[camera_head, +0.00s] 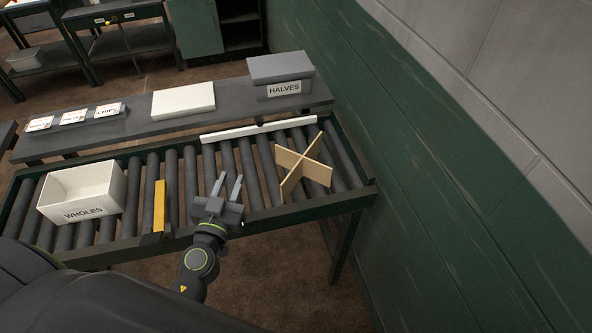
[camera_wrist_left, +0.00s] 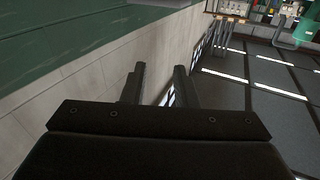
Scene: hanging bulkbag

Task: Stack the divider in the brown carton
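The divider (camera_head: 303,165), a tan cross of two slotted boards, sits on the right part of the roller conveyor (camera_head: 247,172). My left gripper (camera_head: 228,185) is over the conveyor's near middle, to the left of the divider and apart from it. Its two fingers are spread with nothing between them. The left wrist view also shows the fingers of this gripper (camera_wrist_left: 158,85) apart and empty. I see no brown carton in either view. My right gripper is not in view.
A white open box marked WHOLES (camera_head: 84,190) stands on the conveyor's left part, with a yellow bar (camera_head: 159,205) beside it. Behind, a dark shelf (camera_head: 233,112) holds a grey HALVES box (camera_head: 281,76), a white slab (camera_head: 183,101) and small labelled cards. A wall (camera_head: 450,150) bounds the right.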

